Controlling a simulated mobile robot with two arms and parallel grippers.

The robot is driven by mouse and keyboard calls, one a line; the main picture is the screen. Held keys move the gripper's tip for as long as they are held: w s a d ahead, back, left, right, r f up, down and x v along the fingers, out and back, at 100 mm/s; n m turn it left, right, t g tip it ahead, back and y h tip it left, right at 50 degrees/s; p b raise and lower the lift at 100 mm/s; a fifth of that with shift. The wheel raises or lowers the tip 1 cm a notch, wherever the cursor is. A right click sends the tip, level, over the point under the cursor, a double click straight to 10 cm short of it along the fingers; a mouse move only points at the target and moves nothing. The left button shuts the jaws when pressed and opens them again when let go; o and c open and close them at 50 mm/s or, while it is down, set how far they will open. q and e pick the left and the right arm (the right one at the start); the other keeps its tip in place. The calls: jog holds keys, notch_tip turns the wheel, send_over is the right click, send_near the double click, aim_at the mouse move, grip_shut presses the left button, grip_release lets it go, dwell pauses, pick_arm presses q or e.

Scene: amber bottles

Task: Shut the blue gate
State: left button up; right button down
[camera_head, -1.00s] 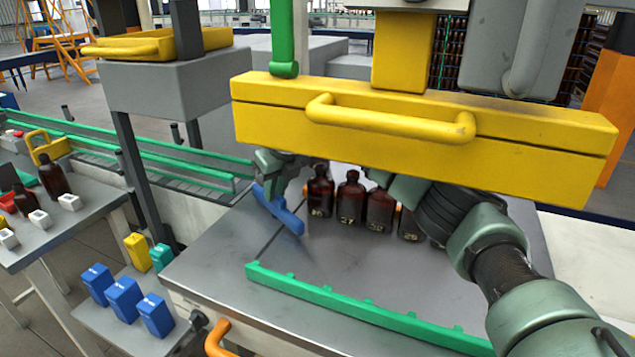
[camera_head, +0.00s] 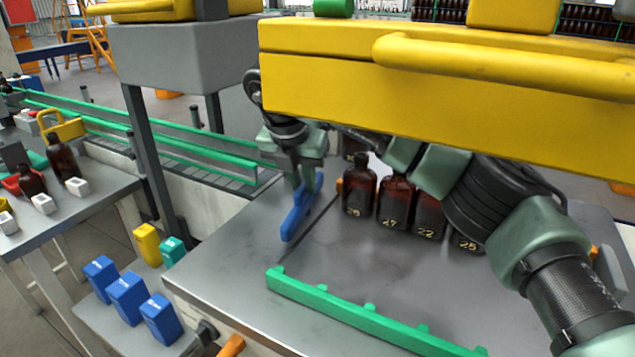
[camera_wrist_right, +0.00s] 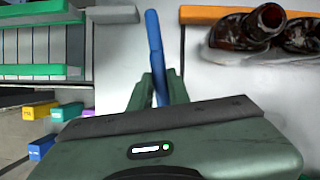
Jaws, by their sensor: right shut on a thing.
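The blue gate (camera_head: 297,219) is a slim blue bar over the grey table top, near its left edge and beside a dark slot line. My right gripper (camera_head: 305,178) is at the gate's far part, with its fingers around the bar. In the right wrist view the blue gate (camera_wrist_right: 154,40) runs up from between the two green fingers of my right gripper (camera_wrist_right: 158,90), which are shut on it. The gate's far end is partly hidden by the gripper in the head view. My left gripper is not in view.
Several amber bottles (camera_head: 394,203) stand in a row right of the gate. A green rail (camera_head: 350,312) lies along the table's front. A large yellow housing (camera_head: 430,95) hangs over the back. A green-railed conveyor (camera_head: 150,135) lies to the left. The table's middle front is clear.

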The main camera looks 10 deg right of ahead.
jog(key=shift+m, duration=0.4)
jog(key=shift+w+h, duration=0.1)
jog(key=shift+h, duration=0.2)
jog(key=shift+r+m, duration=0.1)
jog(key=shift+m, duration=0.6)
jog(key=c, duration=1.4)
grip_release()
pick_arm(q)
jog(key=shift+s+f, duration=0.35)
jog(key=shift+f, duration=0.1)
pick_arm(e)
jog(key=shift+o, duration=0.3)
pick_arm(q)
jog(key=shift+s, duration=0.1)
